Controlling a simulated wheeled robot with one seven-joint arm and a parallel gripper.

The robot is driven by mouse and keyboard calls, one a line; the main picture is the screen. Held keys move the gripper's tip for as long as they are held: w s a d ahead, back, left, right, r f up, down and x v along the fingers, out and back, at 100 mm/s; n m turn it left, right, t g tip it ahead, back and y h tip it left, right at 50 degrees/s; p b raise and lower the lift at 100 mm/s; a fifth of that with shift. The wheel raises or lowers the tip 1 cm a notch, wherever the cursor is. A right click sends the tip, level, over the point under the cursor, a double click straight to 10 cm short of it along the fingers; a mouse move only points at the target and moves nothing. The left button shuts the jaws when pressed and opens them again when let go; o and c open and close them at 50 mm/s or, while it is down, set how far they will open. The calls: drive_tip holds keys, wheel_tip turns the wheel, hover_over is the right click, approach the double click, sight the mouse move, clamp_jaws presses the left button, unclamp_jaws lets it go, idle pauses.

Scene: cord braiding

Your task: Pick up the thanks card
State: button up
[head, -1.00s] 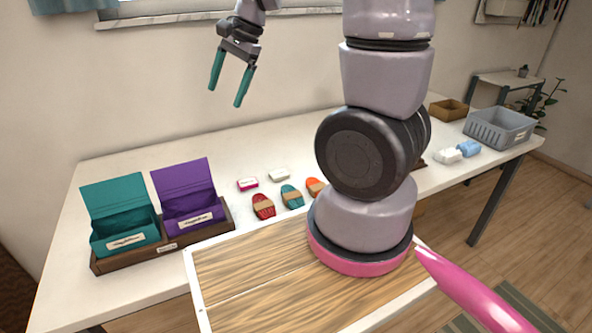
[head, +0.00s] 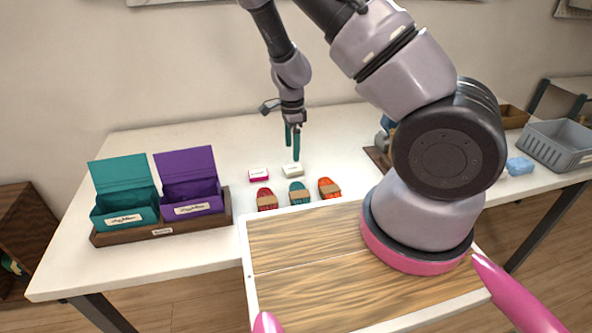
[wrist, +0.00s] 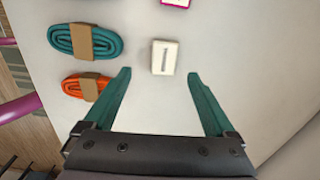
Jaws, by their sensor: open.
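Two small card stacks lie on the white table: a cream one (head: 292,169) and a pink-edged one (head: 258,175) to its left. Their writing is too small to read, so I cannot tell by text which is the thanks card. My gripper (head: 293,150) is open and empty, above and just behind the cream stack in the head view. In the wrist view, the cream stack (wrist: 163,57) lies ahead of and between the teal fingertips (wrist: 159,75), apart from both. The pink-edged stack (wrist: 176,2) is cut off at the top edge.
Red (head: 267,199), teal (head: 297,193) and orange (head: 329,187) cord bundles lie in front of the cards. Open teal (head: 130,219) and purple (head: 193,208) boxes stand left in a wooden tray (head: 162,231). A grey crate (head: 555,145) is far right.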

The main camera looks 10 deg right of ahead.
sight(293, 168)
wheel_tip(293, 168, down, 3)
drive_tip(key=shift+r, duration=0.1)
drive_tip(key=f, duration=0.3)
drive_tip(key=w+f, duration=0.1)
drive_tip(key=f, duration=0.1)
drive_tip(key=shift+d, duration=0.2)
drive_tip(key=shift+s, duration=0.1)
drive_tip(key=c, duration=1.4)
